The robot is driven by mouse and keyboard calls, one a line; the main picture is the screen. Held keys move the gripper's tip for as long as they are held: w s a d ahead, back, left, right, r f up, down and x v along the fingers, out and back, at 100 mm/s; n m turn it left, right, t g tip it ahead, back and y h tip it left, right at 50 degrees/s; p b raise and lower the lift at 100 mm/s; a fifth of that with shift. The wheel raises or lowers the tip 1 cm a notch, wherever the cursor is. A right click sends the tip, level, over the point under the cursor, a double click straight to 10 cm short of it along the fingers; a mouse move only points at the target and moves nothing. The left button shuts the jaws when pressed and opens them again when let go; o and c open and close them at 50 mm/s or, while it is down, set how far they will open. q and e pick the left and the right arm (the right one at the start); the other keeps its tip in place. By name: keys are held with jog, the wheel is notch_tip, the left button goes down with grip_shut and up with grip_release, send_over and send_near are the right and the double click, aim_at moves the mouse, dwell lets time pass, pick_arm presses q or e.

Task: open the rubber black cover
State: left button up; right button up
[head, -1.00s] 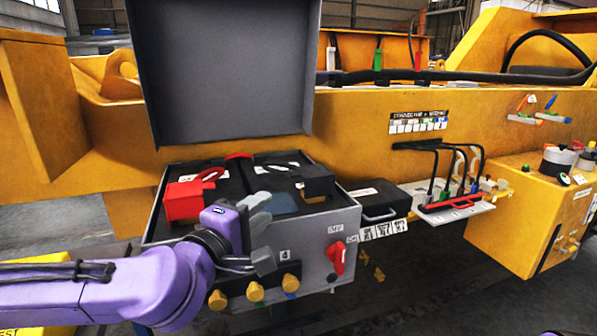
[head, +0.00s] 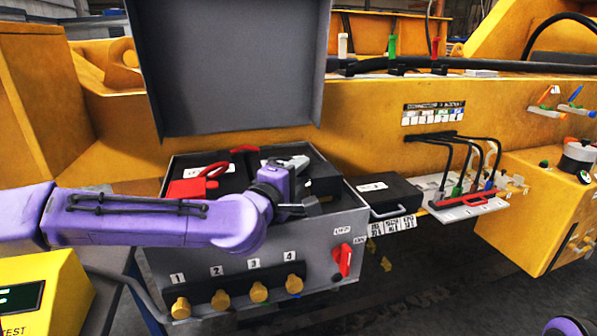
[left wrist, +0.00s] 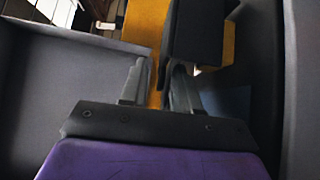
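The rubber black cover (head: 322,180) is a dark block at the right side inside the open grey box (head: 345,222). It looks closed, though my arm hides part of it. My left gripper (head: 292,163) is over the box, its grey fingers just left of and behind the cover. In the left wrist view the gripper (left wrist: 158,85) has its fingers apart, with a yellow strip showing between them. A black block, seemingly the cover (left wrist: 195,35), stands beyond and close to the right finger; I cannot tell whether they touch.
A red cover (head: 190,188) sits left in the box. The raised grey lid (head: 230,70) stands behind. Yellow knobs (head: 259,292) and a red switch (head: 343,260) are on the front. A black case (head: 385,192) stands right; a yellow tester (head: 35,290) is at lower left.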

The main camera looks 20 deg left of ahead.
pick_arm(q)
grip_shut()
jog(key=shift+f, duration=0.1)
dwell(1.2)
